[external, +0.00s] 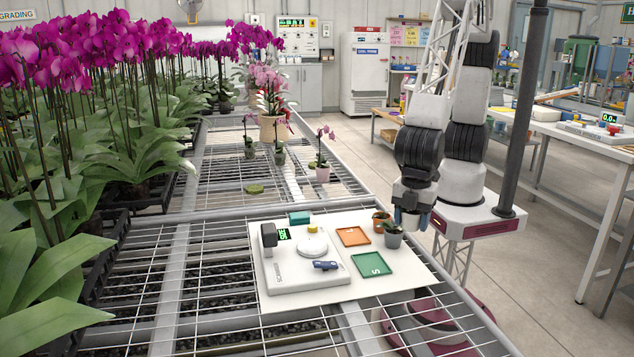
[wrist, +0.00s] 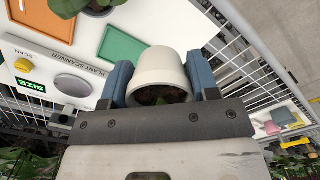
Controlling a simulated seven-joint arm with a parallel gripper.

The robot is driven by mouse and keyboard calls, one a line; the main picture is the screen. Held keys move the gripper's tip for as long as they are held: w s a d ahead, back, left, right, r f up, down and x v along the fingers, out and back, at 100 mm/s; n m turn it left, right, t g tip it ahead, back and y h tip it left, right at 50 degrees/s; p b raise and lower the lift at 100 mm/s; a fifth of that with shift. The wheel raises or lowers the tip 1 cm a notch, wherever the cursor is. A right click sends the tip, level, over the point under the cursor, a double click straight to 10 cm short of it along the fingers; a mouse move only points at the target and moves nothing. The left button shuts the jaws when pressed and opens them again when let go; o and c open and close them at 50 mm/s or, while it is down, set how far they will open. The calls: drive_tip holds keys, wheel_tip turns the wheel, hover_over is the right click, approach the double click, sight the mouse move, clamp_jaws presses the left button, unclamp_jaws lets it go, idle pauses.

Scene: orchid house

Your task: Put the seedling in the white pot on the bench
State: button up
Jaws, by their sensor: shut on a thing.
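My gripper (external: 411,220) is shut on a white pot (wrist: 158,66), with one blue finger on each side of it in the wrist view (wrist: 159,84). Dark soil and a little green of the seedling (wrist: 160,97) show inside the pot; most of the seedling is hidden by the gripper body. In the external view the held pot is largely hidden by the fingers. My gripper is at the right edge of the white board (external: 372,296), close to a grey pot (external: 393,240). The wire-mesh bench (external: 205,278) extends left of and behind the board.
A terracotta pot (external: 380,223) stands beside the grey pot. The board also holds an orange tray (external: 353,236), a green tray (external: 371,265) and a plant scanner (external: 305,275). Several orchids stand farther back. The mesh left of the board is clear.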

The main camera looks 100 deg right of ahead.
hover_over(406, 263)
drive_tip(key=shift+f, duration=3.05)
drive_tip(key=shift+f, duration=1.85)
drive_tip(key=shift+f, duration=0.15)
drive_tip(key=o, duration=0.9)
drive_tip(key=shift+o, duration=0.2)
drive_tip(key=shift+r, duration=0.2)
drive_tip(key=shift+r, duration=6)
